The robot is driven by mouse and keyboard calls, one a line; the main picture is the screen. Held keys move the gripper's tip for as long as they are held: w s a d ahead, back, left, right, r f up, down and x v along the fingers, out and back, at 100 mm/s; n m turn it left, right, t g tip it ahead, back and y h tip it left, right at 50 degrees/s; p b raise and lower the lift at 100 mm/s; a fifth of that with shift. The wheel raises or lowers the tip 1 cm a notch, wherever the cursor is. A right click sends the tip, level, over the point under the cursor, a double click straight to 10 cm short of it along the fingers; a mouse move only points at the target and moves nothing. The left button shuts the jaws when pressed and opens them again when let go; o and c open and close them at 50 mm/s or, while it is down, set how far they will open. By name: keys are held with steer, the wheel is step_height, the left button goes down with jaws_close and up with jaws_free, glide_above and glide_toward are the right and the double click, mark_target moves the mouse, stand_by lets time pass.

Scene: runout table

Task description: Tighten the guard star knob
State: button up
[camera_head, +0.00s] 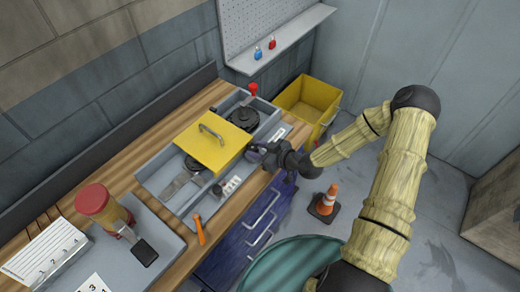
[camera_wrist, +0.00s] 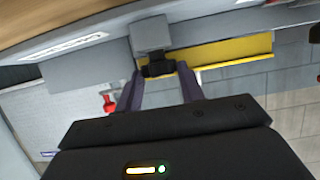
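A dark star knob (camera_wrist: 158,69) sits against a grey block (camera_wrist: 150,35) in the wrist view. My gripper (camera_wrist: 160,72) has one finger on each side of the knob, with the fingers spread; whether they touch it is hard to tell. In the head view my gripper (camera_head: 262,149) is at the front edge of the grey machine tray (camera_head: 160,183), right of the yellow guard plate (camera_head: 208,147) with its handle. The knob is hidden there by my gripper. A yellow strip (camera_wrist: 225,52), apparently the guard, shows beside the knob in the wrist view.
A red-topped lever (camera_head: 252,89) stands behind the guard. A yellow bin (camera_head: 308,97) stands behind, a traffic cone (camera_head: 327,201) on the floor at right.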

steer(key=shift+c, duration=1.4)
steer(key=shift+a+t, duration=0.1)
steer(key=shift+t, duration=0.2)
steer(key=shift+s+a+m+t+h+b, duration=0.15)
steer(key=shift+m+t+h+b, duration=0.25)
steer(key=shift+m, duration=0.2)
steer(key=shift+s+a+m+t+h+b, duration=0.1)
steer(key=shift+m+t+h+b, duration=0.25)
steer(key=shift+m, duration=0.25)
steer(key=shift+s+a+m+t+h+b, duration=0.1)
steer(key=shift+m+t+h+b, duration=0.65)
steer(key=shift+m+h, duration=0.55)
steer(key=o, duration=1)
steer(key=shift+c, duration=0.2)
